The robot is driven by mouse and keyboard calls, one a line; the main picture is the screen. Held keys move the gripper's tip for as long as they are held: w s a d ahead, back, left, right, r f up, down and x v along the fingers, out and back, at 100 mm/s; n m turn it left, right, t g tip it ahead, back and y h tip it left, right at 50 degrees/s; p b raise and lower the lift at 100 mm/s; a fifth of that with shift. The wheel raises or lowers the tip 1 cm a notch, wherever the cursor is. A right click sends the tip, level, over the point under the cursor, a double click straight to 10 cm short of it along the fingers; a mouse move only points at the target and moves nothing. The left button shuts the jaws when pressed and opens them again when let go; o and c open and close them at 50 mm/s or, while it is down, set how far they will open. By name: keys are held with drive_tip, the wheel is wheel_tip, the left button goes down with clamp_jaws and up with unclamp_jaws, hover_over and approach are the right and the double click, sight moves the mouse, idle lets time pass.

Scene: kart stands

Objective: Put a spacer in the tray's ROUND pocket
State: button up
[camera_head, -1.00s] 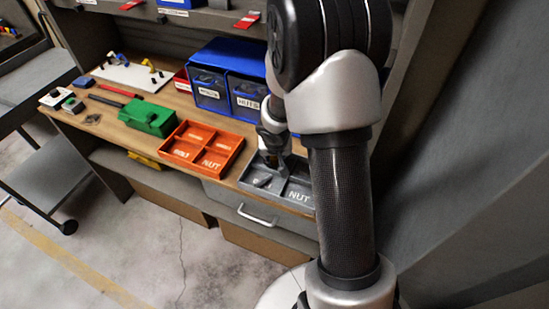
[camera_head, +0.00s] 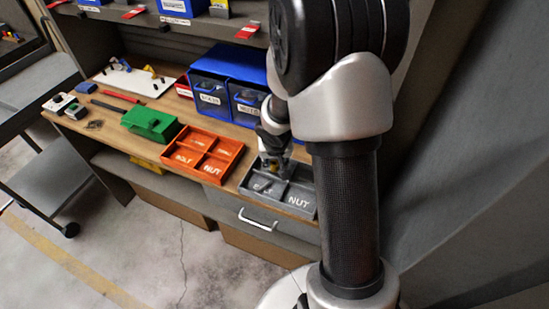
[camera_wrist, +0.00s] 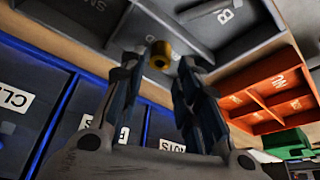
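The grey tray (camera_head: 313,208) lies on the bench; its front pockets read BOLT and NUT in the head view. In the wrist view the tray (camera_wrist: 270,40) fills the top, with labels partly cut off. My gripper (camera_head: 270,167) is over the tray's left part. In the wrist view its fingertips (camera_wrist: 162,62) are on either side of a small brass spacer (camera_wrist: 160,56) with a hole in its end, and appear shut on it. The head view shows only a brass speck there. My arm hides part of the tray; I cannot make out a round pocket.
An orange tray (camera_head: 236,150) stands just left of the grey tray, with a green box (camera_head: 150,124) beyond it. Blue bins (camera_head: 228,62) stand close behind the grey tray. A shelf (camera_head: 220,32) runs above the bench.

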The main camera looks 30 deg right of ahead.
drive_tip(key=s+a+r+p, duration=0.1)
drive_tip(key=s+r, duration=0.2)
drive_tip(key=r, duration=0.4)
drive_tip(key=s+a+r+n+p, duration=0.1)
drive_tip(key=s+a+r, duration=0.15)
drive_tip(key=r, duration=0.35)
drive_tip(key=s+a+r+p, duration=0.1)
drive_tip(key=s+r, duration=0.2)
drive_tip(key=r, duration=0.4)
drive_tip(key=s+a+r+n+y, duration=0.1)
drive_tip(key=s+a+r+n, duration=0.1)
drive_tip(key=s, duration=0.5)
drive_tip(key=s+a+r+n+y, duration=0.1)
drive_tip(key=s+a+r+n, duration=0.1)
drive_tip(key=s+a+r, duration=0.3)
drive_tip(key=s+a, duration=0.2)
drive_tip(key=s, duration=0.1)
drive_tip(key=shift+s, duration=0.25)
drive_tip(key=shift+f+b, duration=0.45)
drive_tip(key=shift+f, duration=0.2)
